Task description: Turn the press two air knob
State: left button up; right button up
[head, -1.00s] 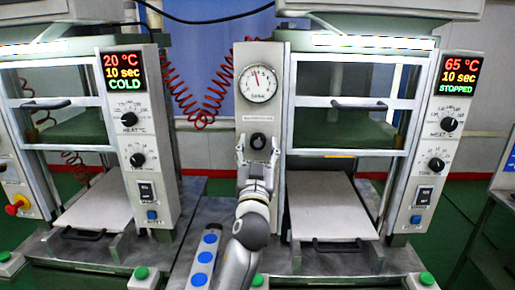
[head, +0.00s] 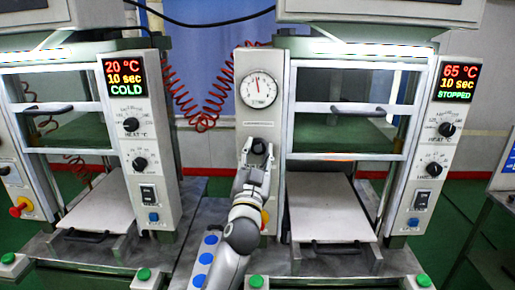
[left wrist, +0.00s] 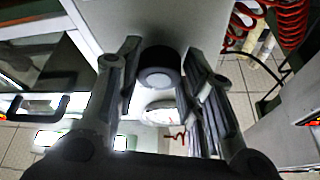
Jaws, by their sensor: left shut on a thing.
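The black air knob (head: 259,146) sits on the light grey centre column, just below a round pressure gauge (head: 258,89). It also shows in the left wrist view (left wrist: 159,66) as a round dark knob between my fingers. My left gripper (head: 257,151) reaches up to it from below, with one finger on each side, and is shut on the knob. The gripper leans a little to the right in the head view. The gauge needle points near the top of its dial. My right gripper is not in view.
The left press panel (head: 125,79) reads 20 °C, 10 sec, COLD. The right press panel (head: 457,80) reads 65 °C, 10 sec, STOPPED. A red coiled hose (head: 200,110) hangs left of the column. A bar with blue round buttons (head: 206,258) stands below left of my arm.

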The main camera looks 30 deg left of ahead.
pick_arm(q)
jog(key=m+h+p, duration=0.1)
jog(key=m+p, duration=0.1)
jog(key=m+h+p, duration=0.1)
jog(key=m, duration=0.1)
jog(key=m+h+p, duration=0.1)
jog(key=m+p, duration=0.1)
jog(key=shift+s+a+r+m+h+p, duration=0.1)
jog(key=shift+a+r+m+h+p, duration=0.05)
jog(key=shift+r+m+h+p, duration=0.15)
jog(key=shift+f+m+h+p, duration=0.15)
jog(key=shift+m+h+p, duration=0.25)
jog(key=shift+m+p, duration=0.65)
jog(key=o, duration=1)
jog(key=shift+o, duration=0.2)
jog(key=shift+s, duration=0.1)
jog(key=v, duration=1.2)
jog(key=shift+f, duration=0.1)
